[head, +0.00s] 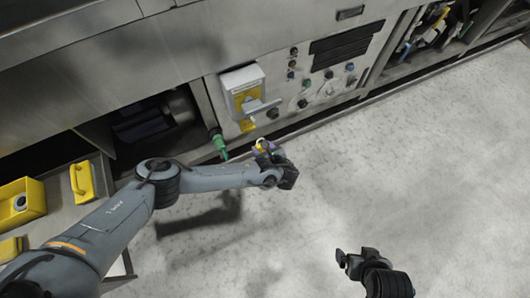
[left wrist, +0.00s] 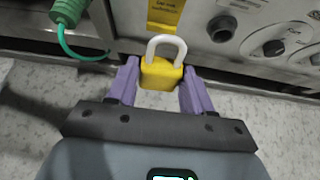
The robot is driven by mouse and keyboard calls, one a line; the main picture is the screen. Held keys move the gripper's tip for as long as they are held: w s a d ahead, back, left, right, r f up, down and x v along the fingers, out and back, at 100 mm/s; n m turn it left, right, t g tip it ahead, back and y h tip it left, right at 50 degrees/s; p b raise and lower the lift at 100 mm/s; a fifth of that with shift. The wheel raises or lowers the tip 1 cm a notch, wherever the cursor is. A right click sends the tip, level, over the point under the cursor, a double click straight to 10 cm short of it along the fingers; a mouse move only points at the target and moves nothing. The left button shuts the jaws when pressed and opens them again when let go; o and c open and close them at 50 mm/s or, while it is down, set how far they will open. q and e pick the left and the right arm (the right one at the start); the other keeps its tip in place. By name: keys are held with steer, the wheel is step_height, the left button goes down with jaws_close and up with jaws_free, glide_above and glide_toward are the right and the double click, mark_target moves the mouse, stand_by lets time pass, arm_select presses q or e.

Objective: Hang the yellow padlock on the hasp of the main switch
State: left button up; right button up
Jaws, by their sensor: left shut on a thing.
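The yellow padlock (left wrist: 160,72) with its pale shackle upward is between the purple fingers of my left gripper (left wrist: 160,88), which is shut on it. In the head view the padlock (head: 261,145) is small and partly hidden by my left gripper (head: 266,148). The main switch (head: 243,88) is a light box with a yellow plate and a grey handle (head: 262,106) on the machine front. The padlock is below it, apart from it. I cannot make out the hasp. My right gripper (head: 352,262) is over the floor at the lower right; its jaw state is unclear.
A green connector (head: 218,143) with a coiled cord hangs left of the switch; it also shows in the left wrist view (left wrist: 68,12). Knobs (head: 303,103) line the panel to the right. The floor at right is clear.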

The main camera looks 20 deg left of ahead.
arm_select(q)
steer(key=w+a+r+p, duration=0.2)
steer(key=w+a+r, duration=0.2)
steer(key=r, duration=0.2)
steer(key=shift+w+r, duration=0.15)
steer(key=shift+r, duration=0.2)
stand_by(1.5)
steer(key=shift+a+f, duration=0.1)
steer(key=shift+f, duration=0.05)
stand_by(0.3)
stand_by(0.4)
steer(key=o, duration=1.2)
steer(key=shift+c, duration=0.2)
